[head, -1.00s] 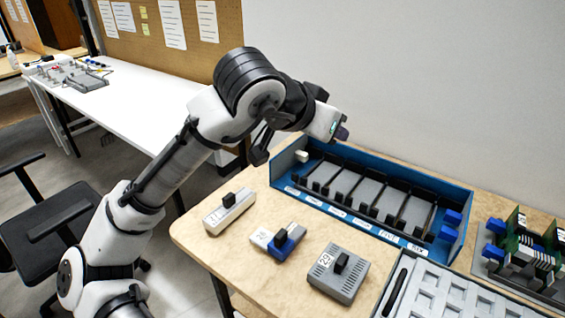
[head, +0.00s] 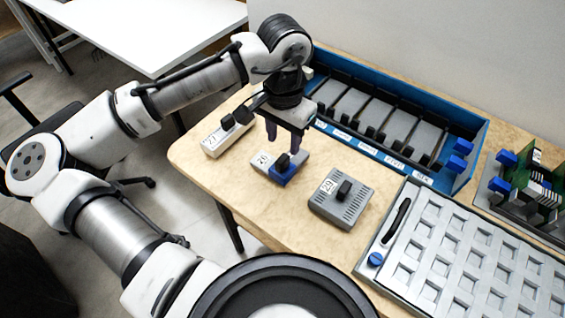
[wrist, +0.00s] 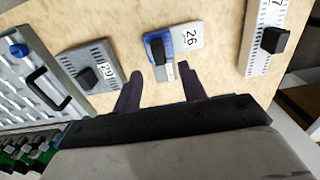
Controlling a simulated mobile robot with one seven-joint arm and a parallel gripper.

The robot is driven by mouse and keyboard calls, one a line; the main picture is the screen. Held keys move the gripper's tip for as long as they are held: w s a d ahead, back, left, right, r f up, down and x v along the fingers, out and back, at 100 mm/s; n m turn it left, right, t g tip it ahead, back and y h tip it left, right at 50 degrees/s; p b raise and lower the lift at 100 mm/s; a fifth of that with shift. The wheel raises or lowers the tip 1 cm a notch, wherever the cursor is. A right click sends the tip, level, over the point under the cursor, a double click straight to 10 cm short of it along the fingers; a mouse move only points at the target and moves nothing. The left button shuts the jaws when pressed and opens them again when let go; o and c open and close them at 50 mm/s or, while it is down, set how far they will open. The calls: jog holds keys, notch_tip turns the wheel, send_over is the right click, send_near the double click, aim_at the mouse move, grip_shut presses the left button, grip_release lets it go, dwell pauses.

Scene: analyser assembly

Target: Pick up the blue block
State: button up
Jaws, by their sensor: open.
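The blue block (head: 286,173) is a small blue and grey module with a black knob and a label reading 26. It lies on the wooden table between the other two modules. It also shows in the wrist view (wrist: 158,45), just beyond the fingertips. My gripper (head: 285,138) is open, pointing down above and slightly behind the block, with nothing between its fingers. In the wrist view my gripper (wrist: 155,72) has its two fingers spread apart, with the block's grey end between or just past them. I cannot tell the exact height gap.
A white module labelled 27 (head: 222,139) stands to the left and a grey module labelled 29 (head: 341,200) to the right. A blue rack (head: 468,170) is behind. A grey tray (head: 412,285) and circuit boards (head: 520,190) are at right. The table front is clear.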

aim_at(285, 156)
notch_tip(285, 156, down, 5)
jog(key=shift+w+d+f+p, duration=0.1)
jog(key=shift+d+p, duration=0.05)
jog(key=shift+p, duration=0.25)
grip_shut()
